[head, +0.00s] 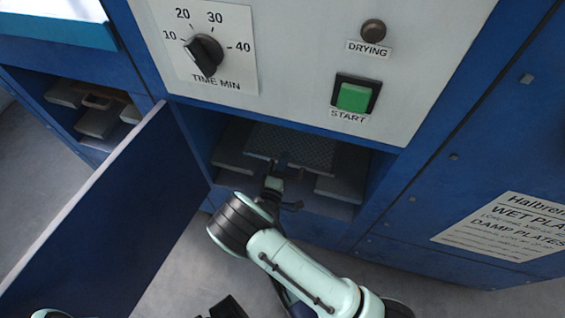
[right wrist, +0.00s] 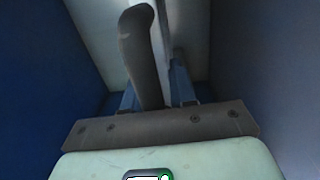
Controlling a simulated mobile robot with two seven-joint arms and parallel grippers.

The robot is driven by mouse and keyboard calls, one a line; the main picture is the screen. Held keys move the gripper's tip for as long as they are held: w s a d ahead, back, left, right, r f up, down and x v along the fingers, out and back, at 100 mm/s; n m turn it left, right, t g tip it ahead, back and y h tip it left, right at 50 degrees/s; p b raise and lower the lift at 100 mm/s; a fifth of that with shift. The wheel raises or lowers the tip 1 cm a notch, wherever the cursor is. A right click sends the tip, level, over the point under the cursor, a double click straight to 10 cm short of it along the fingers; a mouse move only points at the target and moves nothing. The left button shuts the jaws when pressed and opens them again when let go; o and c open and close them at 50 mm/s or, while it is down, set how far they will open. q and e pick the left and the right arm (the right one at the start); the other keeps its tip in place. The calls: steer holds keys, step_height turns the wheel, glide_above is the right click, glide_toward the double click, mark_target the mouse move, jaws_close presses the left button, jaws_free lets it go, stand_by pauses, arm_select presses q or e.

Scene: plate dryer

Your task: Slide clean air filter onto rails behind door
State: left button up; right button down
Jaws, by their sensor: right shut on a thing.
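The air filter (head: 305,148) is a grey mesh panel lying inside the open compartment, between a left rail ledge (head: 233,160) and a right rail ledge (head: 340,188). My right gripper (head: 283,170) is at the filter's near edge, shut on its front part. In the right wrist view a dark curved handle (right wrist: 142,55) stands between the blue fingers, and the filter (right wrist: 163,25) shows as a thin edge-on panel beside it. The filter's far end and its contact with the rails are hidden. The blue door (head: 110,215) stands open to the left. My left gripper is not clearly visible.
The control panel with the timer dial (head: 204,54) and green start button (head: 354,97) overhangs the opening. Compartment walls (head: 378,190) stand close on both sides. Another open bay (head: 100,112) lies at the left. Open floor lies in front.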

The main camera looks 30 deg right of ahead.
steer(key=shift+d, duration=0.1)
steer(key=c, duration=0.8)
jaws_free()
arm_select(q)
steer(key=w+r+t+p, duration=0.1)
steer(key=w+r+p, duration=0.1)
steer(key=w+r, duration=0.2)
steer(key=shift+w+d+r+t, duration=0.3)
steer(key=shift+w+d+t, duration=0.1)
steer(key=shift+w, duration=0.15)
arm_select(e)
steer(key=v, duration=1.3)
steer(key=shift+s+a, duration=0.1)
steer(key=shift+a, duration=0.1)
